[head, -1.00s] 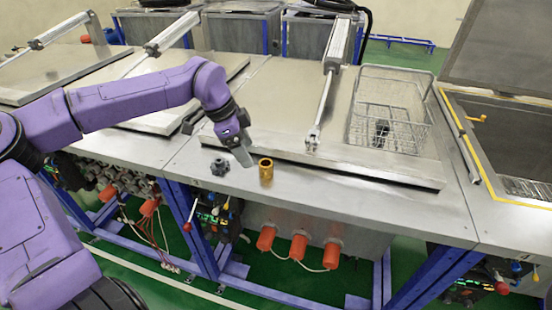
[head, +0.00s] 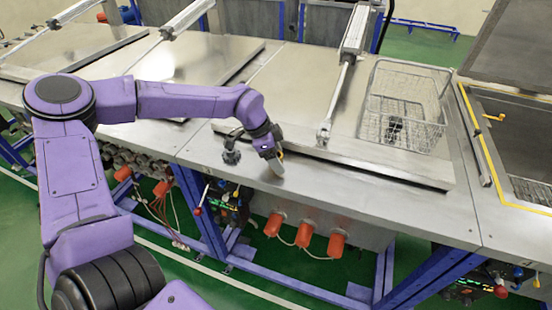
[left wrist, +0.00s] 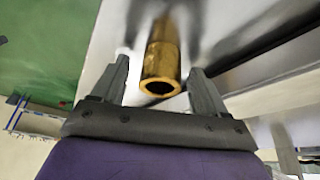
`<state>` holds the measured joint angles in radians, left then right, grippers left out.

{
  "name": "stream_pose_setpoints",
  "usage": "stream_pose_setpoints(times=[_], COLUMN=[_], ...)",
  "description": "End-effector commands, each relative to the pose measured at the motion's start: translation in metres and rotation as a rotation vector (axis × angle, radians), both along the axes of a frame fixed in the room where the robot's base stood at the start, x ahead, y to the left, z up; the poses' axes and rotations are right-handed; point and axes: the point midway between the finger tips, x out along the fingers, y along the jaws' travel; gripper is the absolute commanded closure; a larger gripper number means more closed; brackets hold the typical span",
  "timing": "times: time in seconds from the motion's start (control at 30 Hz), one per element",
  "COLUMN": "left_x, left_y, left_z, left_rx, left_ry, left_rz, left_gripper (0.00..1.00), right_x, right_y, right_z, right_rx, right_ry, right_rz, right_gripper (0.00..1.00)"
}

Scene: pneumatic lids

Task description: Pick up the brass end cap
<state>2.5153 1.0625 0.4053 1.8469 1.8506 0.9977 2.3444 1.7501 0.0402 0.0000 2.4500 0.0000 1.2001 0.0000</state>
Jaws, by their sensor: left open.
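The brass end cap (left wrist: 161,52) is a gold-coloured hollow cylinder on the steel bench top. In the left wrist view its open round end faces the camera and it lies between the two fingers. In the head view only a thin gold sliver (head: 282,155) shows beside my gripper, which hides the rest. My left gripper (head: 277,168) is open at the cap, a finger on each side. In the left wrist view the fingers (left wrist: 160,68) show gaps to the cap, so I see no grip. My right gripper is not in view.
A dark knobbed part (head: 231,155) stands on the bench just left of my gripper. Behind is a flat steel lid (head: 300,95) with a pneumatic cylinder (head: 355,30). The bench front strip to the right is clear.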

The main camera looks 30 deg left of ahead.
Motion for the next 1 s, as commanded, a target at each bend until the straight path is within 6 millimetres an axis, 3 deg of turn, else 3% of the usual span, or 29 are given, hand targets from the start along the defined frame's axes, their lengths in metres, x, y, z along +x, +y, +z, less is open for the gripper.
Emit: stream_pose_setpoints(times=[0.1,0.3,0.33,0.67,0.83,1.0], left_x=[0.0,0.0,0.0,0.001,0.0,-0.033], left_y=[0.0,0.0,0.0,0.0,0.0,-0.019], left_z=[0.0,0.0,0.0,0.007,0.034,0.074], left_rx=[0.0,0.0,0.0,0.0,-0.001,-0.001], left_ry=[0.0,0.0,0.0,-0.002,-0.007,-0.012], left_rz=[0.0,0.0,0.0,0.001,0.0,-0.003], left_gripper=[0.3,0.95,0.99,0.99,0.99,0.99], right_x=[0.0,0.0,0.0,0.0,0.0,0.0], right_y=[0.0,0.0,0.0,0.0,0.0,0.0], right_z=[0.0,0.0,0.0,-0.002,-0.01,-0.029], right_rx=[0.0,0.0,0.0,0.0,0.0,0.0], right_ry=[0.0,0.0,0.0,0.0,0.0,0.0], right_rz=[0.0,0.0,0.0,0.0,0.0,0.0], right_gripper=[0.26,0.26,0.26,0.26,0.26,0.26])
